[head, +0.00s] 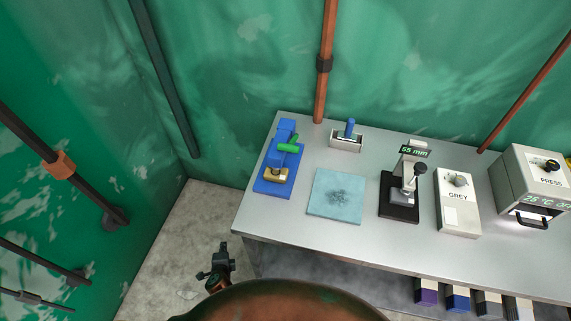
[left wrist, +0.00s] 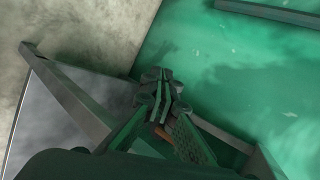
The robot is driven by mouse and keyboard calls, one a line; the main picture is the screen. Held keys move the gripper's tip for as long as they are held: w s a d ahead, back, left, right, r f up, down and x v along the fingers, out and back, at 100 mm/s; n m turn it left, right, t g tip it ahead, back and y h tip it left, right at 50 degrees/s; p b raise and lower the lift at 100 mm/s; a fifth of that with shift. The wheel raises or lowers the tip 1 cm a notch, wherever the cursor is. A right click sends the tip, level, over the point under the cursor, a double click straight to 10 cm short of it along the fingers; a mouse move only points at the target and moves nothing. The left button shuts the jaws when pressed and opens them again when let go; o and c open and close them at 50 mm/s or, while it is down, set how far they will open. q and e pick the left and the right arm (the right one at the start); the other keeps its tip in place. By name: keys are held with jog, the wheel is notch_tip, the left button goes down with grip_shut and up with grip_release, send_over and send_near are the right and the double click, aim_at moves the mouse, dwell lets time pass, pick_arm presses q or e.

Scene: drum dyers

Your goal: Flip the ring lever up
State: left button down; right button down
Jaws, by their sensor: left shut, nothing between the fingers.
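A blue device (head: 267,184) with a green handle (head: 289,148) and a brass-coloured part (head: 277,175) sits at the left end of the table. A small grey block (head: 346,143) with an upright blue lever (head: 350,128) stands at the back. No label tells which of these is the ring lever. My left gripper (head: 219,262) is low, off the table's front left corner, apart from both. Its fingers (left wrist: 161,76) are together and empty in the left wrist view. My right gripper is not in view.
Coloured blocks (head: 458,299) sit under the front edge. Pipes (head: 326,60) run along green walls.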

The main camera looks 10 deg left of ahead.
pick_arm(q)
jog(key=w+d+r+m+t+y+b, duration=0.1)
jog(key=w+r+m+t, duration=0.1)
jog(key=r, duration=0.8)
jog(key=w+r+m+t+y+b, duration=0.1)
jog(key=w+r+t, duration=0.15)
jog(key=r, duration=0.85)
jog(key=d+r+m+t, duration=0.1)
jog(key=d+r+m, duration=0.1)
jog(key=d+r, duration=0.1)
jog(key=w+d+r+m+t+h, duration=0.1)
jog(key=d+r+m+t, duration=0.1)
jog(key=d+r+m, duration=0.1)
jog(key=d+r+m+t, duration=0.1)
jog(key=d+r+m, duration=0.2)
jog(key=r, duration=0.2)
jog(key=shift+w+d+r+t+h, duration=0.1)
jog(key=shift+w+t+h, duration=0.2)
jog(key=shift+w+t, duration=0.1)
jog(key=d+r+m+t+h, duration=0.1)
jog(key=d+r+m+h, duration=0.1)
jog(key=d+m+h, duration=0.4)
jog(key=d+m, duration=0.5)
jog(key=d, duration=0.1)
jog(key=shift+s+t, duration=0.25)
jog(key=shift+t, duration=0.1)
jog(key=shift+w+d+r, duration=0.1)
